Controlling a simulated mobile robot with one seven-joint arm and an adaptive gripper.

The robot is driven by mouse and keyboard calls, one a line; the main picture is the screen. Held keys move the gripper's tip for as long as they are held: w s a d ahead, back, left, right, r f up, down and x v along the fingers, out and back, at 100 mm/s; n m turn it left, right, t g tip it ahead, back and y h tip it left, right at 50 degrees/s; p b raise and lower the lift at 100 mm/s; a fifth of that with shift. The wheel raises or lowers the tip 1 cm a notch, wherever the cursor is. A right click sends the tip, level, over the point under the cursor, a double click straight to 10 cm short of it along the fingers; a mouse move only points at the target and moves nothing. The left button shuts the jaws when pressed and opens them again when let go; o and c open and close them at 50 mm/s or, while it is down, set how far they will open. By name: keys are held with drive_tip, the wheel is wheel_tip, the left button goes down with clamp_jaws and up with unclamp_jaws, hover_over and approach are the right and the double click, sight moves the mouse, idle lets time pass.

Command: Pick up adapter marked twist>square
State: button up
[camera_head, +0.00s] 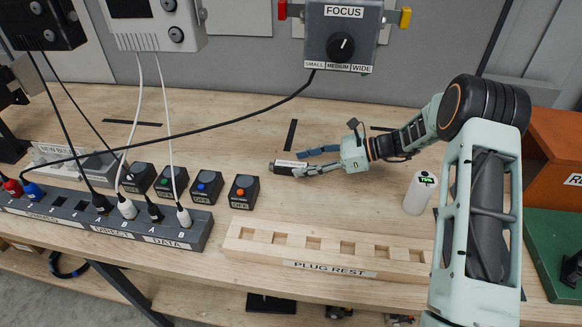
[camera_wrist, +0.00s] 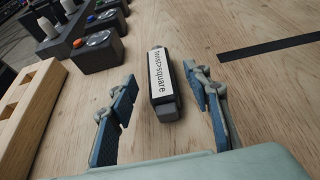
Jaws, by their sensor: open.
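The adapter marked twist>square (camera_wrist: 158,78) is a small dark block with a white label, lying on the wooden bench. In the wrist view it lies between the two fingers of my gripper (camera_wrist: 165,115), with a gap on each side. The fingers are open and do not touch it. In the head view the adapter (camera_head: 290,167) lies at the tip of my gripper (camera_head: 303,163), partly hidden by the fingers.
A wooden plug rest (camera_head: 330,267) with square holes stands in front. Several button boxes (camera_head: 243,191) are to the left, by a socket strip (camera_head: 110,219). A white cylinder with a green display (camera_head: 419,192) stands right of my gripper. A black cable (camera_head: 215,127) crosses behind.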

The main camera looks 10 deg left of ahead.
sight(298, 165)
drive_tip(key=x, duration=0.4)
drive_tip(key=shift+a+f+p, duration=0.1)
drive_tip(key=shift+f+p, duration=0.15)
drive_tip(key=shift+p, duration=0.15)
clamp_jaws()
